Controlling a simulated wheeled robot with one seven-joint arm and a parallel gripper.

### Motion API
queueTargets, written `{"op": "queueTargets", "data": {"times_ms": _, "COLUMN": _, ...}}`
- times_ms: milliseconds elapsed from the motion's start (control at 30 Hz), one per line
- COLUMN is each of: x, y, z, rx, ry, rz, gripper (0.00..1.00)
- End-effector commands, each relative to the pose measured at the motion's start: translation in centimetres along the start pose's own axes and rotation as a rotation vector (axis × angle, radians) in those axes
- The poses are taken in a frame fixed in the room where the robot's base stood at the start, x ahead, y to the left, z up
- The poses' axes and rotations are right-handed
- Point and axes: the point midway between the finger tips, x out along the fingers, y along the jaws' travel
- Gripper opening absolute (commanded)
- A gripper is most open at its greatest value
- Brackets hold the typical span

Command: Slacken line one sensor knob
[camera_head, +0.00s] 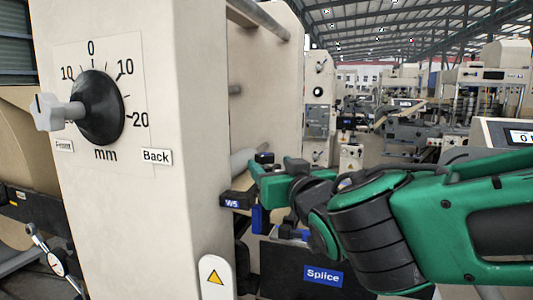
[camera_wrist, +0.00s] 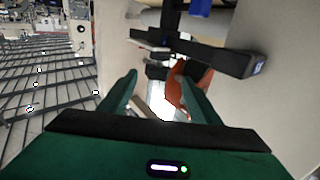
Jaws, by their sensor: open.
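In the head view, a black box marked W5 (camera_head: 236,200) sticks out from the machine's side, and a small black block (camera_head: 264,157) is above it by my gripper (camera_head: 262,170). In the wrist view, my gripper (camera_wrist: 158,88) is open, with its two green fingers apart and nothing held between them. A black bar (camera_wrist: 215,58) with a small label crosses beyond the fingers. An orange-red piece (camera_wrist: 177,80) shows behind the right finger, partly hidden. I cannot tell whether it is the sensor knob, or whether a finger touches it.
A cream machine column (camera_head: 180,120) stands close on the left, with a black dial (camera_head: 101,108) and grey handle (camera_head: 50,112) on a millimetre scale. A black panel marked Splice (camera_head: 275,282) is below my arm. Other machines stand far behind in the hall.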

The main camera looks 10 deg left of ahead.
Motion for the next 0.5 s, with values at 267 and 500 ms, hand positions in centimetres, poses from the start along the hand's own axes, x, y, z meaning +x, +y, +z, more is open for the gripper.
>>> {"op": "queueTargets", "data": {"times_ms": 267, "x": 2.7, "y": 0.6, "z": 0.1, "rx": 0.001, "ry": -0.002, "rz": 0.009, "gripper": 0.57}}
{"op": "queueTargets", "data": {"times_ms": 500, "x": 7.0, "y": 0.8, "z": 0.1, "rx": 0.0, "ry": -0.001, "rz": 0.012, "gripper": 0.57}}
